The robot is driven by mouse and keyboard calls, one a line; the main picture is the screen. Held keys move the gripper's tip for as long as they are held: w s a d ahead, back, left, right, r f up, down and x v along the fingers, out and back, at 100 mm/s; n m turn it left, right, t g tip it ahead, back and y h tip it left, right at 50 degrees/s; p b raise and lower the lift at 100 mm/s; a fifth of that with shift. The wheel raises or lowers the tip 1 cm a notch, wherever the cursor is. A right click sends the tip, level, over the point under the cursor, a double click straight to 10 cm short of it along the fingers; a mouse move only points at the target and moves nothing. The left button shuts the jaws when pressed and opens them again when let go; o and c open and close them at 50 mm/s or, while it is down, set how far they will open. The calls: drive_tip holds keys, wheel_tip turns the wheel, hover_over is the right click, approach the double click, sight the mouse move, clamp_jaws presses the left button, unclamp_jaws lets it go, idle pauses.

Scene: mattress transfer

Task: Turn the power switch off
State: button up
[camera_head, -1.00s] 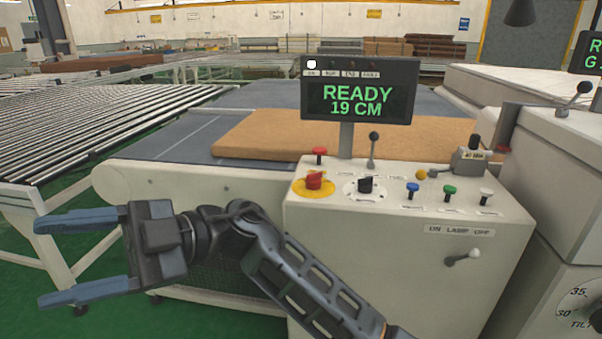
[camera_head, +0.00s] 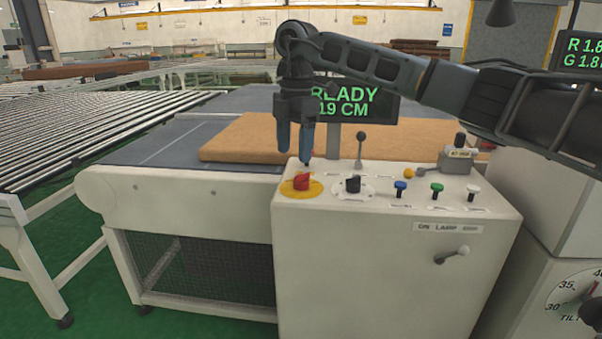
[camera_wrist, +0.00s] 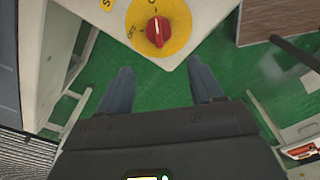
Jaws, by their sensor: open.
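The power switch is a red rotary knob (camera_head: 302,181) on a round yellow plate at the left front of the white control box (camera_head: 375,270). In the wrist view the knob (camera_wrist: 158,31) shows a pale pointer line running up the picture. Lettering that looks like OFF is at the left of the plate, and a partly cut-off mark is at its top. My gripper (camera_head: 295,146) points down, open and empty, above and just behind the knob. In the wrist view my gripper (camera_wrist: 160,78) has its fingers apart, with the knob beyond the tips.
A black selector knob (camera_head: 353,184), blue, green and white buttons and an upright lever (camera_head: 361,143) share the panel. A lamp lever (camera_head: 452,255) is on the box's front. My arm partly covers the READY display (camera_head: 352,107). A brown mattress slab (camera_head: 240,138) lies behind.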

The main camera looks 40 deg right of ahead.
sight(301, 174)
drive_tip(key=shift+s+d+r+h, duration=0.1)
drive_tip(key=shift+d+r+h, duration=0.05)
drive_tip(key=shift+d, duration=0.25)
drive_tip(key=shift+s+d+r+h, duration=0.1)
drive_tip(key=shift+d+h, duration=0.05)
drive_tip(key=shift+d, duration=0.2)
drive_tip(key=shift+d+f, duration=0.15)
drive_tip(key=shift+d, duration=0.05)
drive_tip(key=shift+f, duration=3.6)
drive_tip(key=shift+c, duration=0.4)
drive_tip(key=c, duration=1)
